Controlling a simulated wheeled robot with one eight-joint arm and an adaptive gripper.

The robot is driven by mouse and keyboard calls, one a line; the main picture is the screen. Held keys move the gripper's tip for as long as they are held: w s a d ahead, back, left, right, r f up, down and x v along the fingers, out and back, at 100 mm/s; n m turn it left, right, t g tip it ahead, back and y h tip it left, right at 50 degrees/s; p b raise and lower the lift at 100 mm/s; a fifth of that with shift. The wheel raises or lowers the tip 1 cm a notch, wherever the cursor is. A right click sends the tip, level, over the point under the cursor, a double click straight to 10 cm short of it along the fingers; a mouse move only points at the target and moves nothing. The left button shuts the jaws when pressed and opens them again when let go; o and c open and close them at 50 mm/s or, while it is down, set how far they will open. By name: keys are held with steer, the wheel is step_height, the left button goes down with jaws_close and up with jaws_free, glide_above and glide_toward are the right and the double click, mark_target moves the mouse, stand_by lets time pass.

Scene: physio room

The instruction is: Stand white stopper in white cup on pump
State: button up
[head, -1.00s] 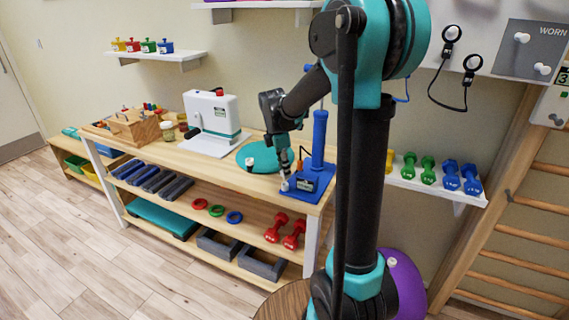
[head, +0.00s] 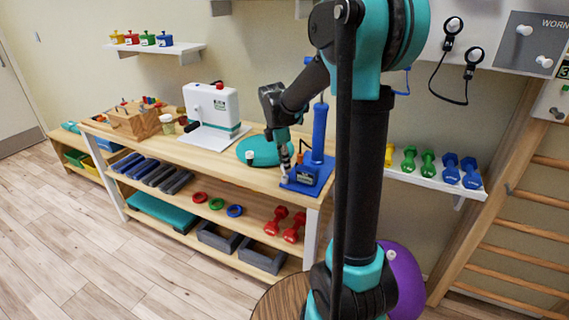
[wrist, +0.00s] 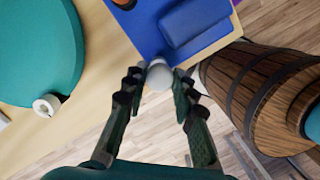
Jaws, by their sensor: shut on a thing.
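The blue pump (head: 318,140) stands at the right end of the wooden bench, its flat blue base (head: 297,187) near the front edge. My gripper (head: 286,179) points down at the base's left corner. In the wrist view my gripper (wrist: 159,80) has its fingers on either side of a round white piece, the white stopper (wrist: 159,78), and is shut on it. The stopper is right at the corner of the blue base (wrist: 150,35). The white cup is not clearly visible; I cannot tell whether the stopper is in it or above it.
A teal disc (head: 268,146) lies left of the pump, with a small white hollow piece (wrist: 46,105) at its edge. A white machine (head: 212,108) stands further left. A wooden barrel (wrist: 262,95) is beyond the bench edge. Dumbbells (head: 450,168) line the right shelf.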

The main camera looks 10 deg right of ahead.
steer(key=shift+f, duration=1.45)
stand_by(1.0)
steer(key=o, duration=1)
steer(key=shift+o, duration=0.2)
steer(key=shift+r, duration=3.55)
steer(key=s+d+f+m+t, duration=0.1)
steer(key=s+f+m, duration=0.3)
steer(key=s+m, duration=0.2)
steer(key=s+d+f+m+t+y, duration=0.1)
steer(key=s+f+m, duration=0.2)
steer(key=s+m, duration=0.4)
steer(key=s+d+f+m+t, duration=0.2)
steer(key=s+f+m, duration=0.2)
steer(key=s, duration=0.5)
steer(key=m, duration=0.2)
steer(key=shift+f+m+y, duration=0.35)
steer(key=shift+m+y, duration=0.05)
